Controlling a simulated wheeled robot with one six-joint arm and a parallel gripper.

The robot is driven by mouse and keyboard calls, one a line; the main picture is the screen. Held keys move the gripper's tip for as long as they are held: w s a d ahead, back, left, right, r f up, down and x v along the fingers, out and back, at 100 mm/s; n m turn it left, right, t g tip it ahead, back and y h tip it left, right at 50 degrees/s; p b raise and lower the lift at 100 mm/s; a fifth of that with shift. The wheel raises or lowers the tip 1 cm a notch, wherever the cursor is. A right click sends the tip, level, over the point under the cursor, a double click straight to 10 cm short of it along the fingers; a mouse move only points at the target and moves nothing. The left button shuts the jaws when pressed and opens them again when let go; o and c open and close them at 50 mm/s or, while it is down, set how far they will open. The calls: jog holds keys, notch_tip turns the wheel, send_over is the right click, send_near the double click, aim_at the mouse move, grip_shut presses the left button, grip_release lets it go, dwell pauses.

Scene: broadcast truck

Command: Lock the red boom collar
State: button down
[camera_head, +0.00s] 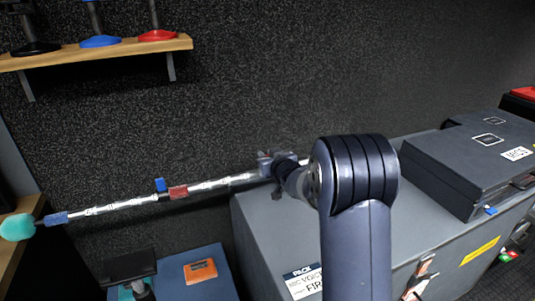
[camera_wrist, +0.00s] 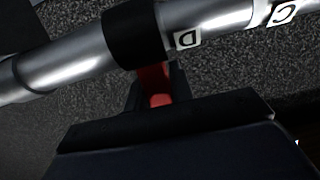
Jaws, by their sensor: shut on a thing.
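A silver boom pole (camera_head: 120,205) runs from the left to my gripper (camera_head: 276,165), with a teal fuzzy tip (camera_head: 17,227) at its far left end. In the wrist view the pole (camera_wrist: 75,58) crosses the top, with a black collar (camera_wrist: 133,36) around it beside a "D" label. A red lever (camera_wrist: 158,98) comes down below this collar. My gripper is shut on the red lever, just under the pole; its fingers are dark and partly hidden. In the head view my arm and gripper hide the grasp.
A blue piece (camera_head: 160,185) and a dull red piece (camera_head: 178,192) sit mid-pole. A grey case (camera_head: 262,225) stands below my gripper, with a dark box (camera_head: 470,160) on it at right. A wooden shelf (camera_head: 95,51) is upper left. A speckled dark wall stands behind.

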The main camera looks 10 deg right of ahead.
jog(key=c, duration=1.2)
grip_release()
jog(key=shift+c, duration=0.2)
jog(key=shift+s, duration=0.1)
jog(key=v, duration=1)
jog(key=shift+s, duration=0.25)
jog(key=shift+r, duration=0.15)
jog(key=b+x, duration=0.1)
jog(key=x, duration=0.9)
jog(key=shift+w, duration=0.3)
